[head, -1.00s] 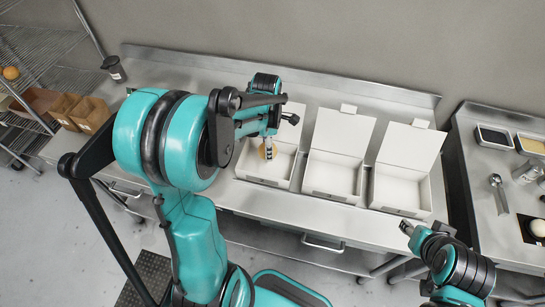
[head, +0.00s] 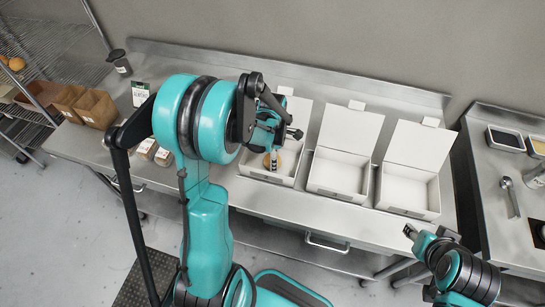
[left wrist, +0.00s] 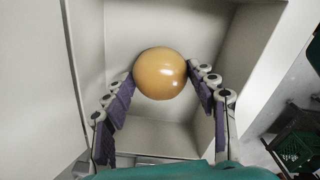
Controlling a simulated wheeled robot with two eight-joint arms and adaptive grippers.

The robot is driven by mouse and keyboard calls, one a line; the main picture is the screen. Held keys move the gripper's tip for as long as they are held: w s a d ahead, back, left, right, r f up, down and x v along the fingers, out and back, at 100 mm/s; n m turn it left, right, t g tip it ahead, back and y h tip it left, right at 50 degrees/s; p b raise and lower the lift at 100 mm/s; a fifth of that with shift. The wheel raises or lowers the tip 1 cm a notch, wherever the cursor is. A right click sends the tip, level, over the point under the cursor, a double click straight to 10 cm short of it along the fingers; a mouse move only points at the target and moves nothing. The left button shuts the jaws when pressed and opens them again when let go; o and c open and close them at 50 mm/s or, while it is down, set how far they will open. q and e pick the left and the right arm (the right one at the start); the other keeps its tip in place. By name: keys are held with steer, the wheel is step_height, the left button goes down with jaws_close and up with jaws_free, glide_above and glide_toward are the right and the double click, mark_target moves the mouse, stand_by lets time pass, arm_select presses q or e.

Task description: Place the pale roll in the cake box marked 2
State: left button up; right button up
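A round golden-tan roll (left wrist: 160,73) sits between the two fingers of my left gripper (left wrist: 160,75), with a fingertip against each side. In the head view the roll (head: 280,162) is partly covered by my left gripper (head: 273,159), low inside the leftmost open white cake box (head: 262,178). Whether the roll touches the box floor is unclear. A middle box (head: 337,192) and a right box (head: 407,211) stand alongside, open and empty. The number marks on the boxes are too small to read. My right gripper (head: 410,232) is in front of the counter, apart from the boxes; its fingers are unclear.
The boxes stand on a steel counter (head: 210,225) with their lids raised at the back. Brown cartons (head: 95,108), a dark-lidded cup (head: 118,62) and a small sign (head: 140,93) stand at the left. A second counter (head: 490,190) with trays and a spoon is at right.

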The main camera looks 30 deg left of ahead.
arm_select(q)
steer(key=shift+o, duration=0.9)
steer(key=shift+r, duration=0.2)
step_height(320, 180, up, 11)
steer(key=p, duration=0.3)
steer(key=s+d+r+m+t, duration=0.3)
steer(key=s+d+r+m, duration=0.1)
steer(key=m, duration=0.8)
steer(key=s+d+r+m+t, duration=0.4)
steer(key=s+d+m, duration=0.2)
steer(key=m, duration=0.7)
steer(key=shift+s+d, duration=0.35)
steer(key=shift+s, duration=0.4)
